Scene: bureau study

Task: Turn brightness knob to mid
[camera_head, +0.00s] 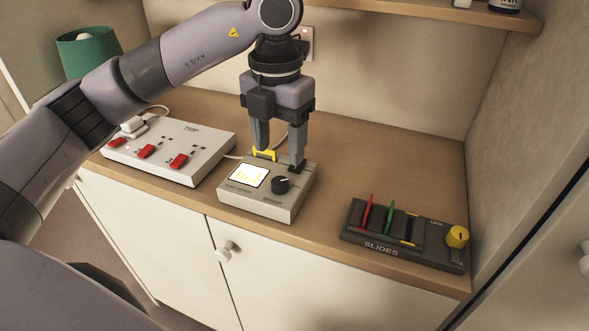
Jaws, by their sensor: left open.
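A grey control box (264,206) stands on the wooden cabinet top, with a lit screen (248,176) on its left part. A dark round knob (280,185) with a pale pointer mark sits right of the screen; small lettering below it is too small to read. My left gripper (280,163) points down over the back of the box. Its fingers are apart, one near a yellow bracket (264,154), the other close behind and right of the knob. I cannot tell whether that finger touches the box. No held object shows between them. My right gripper is not in view.
A white strip marked TRIP (190,143) with red switches lies left of the box. A black SLIDES panel (405,236) with coloured sliders and a yellow knob (457,236) lies at right. A green lamp (88,52) stands at back left. Bare wood (390,155) lies behind the panel.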

